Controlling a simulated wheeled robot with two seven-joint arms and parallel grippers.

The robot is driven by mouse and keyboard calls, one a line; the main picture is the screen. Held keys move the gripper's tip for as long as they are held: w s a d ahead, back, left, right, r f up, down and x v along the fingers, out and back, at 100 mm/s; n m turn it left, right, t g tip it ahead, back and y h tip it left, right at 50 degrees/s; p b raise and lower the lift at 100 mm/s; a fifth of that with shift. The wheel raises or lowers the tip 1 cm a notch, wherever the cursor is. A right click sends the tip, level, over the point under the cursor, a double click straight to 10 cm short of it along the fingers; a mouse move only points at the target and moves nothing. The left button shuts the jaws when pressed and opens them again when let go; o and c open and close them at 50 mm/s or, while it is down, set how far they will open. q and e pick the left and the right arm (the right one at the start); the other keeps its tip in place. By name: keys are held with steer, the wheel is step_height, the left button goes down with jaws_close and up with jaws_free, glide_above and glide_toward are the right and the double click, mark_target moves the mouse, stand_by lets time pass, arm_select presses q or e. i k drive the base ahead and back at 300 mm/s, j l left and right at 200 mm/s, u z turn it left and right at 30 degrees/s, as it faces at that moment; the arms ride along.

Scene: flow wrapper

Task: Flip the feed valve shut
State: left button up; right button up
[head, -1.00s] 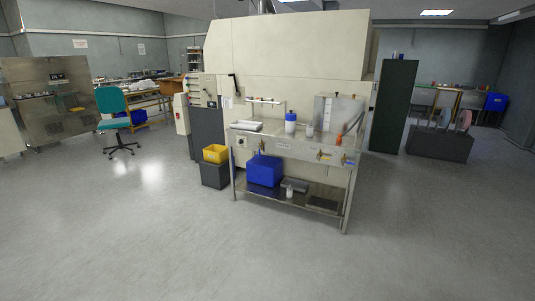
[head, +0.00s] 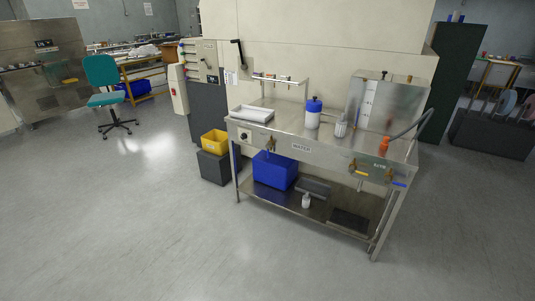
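A steel bench (head: 322,152) stands ahead, against the big cream machine. Small brass-coloured valves sit along its front panel: one (head: 270,144) left of a label reading WATER (head: 301,148), and others near the right end, by a yellow tag (head: 361,173) and a blue tag (head: 399,184). A black lever (head: 239,54) is on the cream machine's front, above and behind the bench. I cannot tell which of these is the feed valve, or whether the valves are open or shut. Neither of my grippers is in view.
On the bench are a white tray (head: 252,114), a blue-topped bottle (head: 313,112), a steel tank (head: 386,104) and an orange nozzle (head: 384,145). A blue crate (head: 274,170) is on the lower shelf. A yellow bin (head: 215,141) stands left of the bench. The floor in front is clear.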

mark_target(269, 145)
steer(key=i+j+u, duration=0.25)
steer(key=i, duration=0.35)
steer(key=i+j+u, duration=0.3)
steer(key=i, duration=0.35)
steer(key=i+u, duration=0.25)
steer(key=i, duration=0.35)
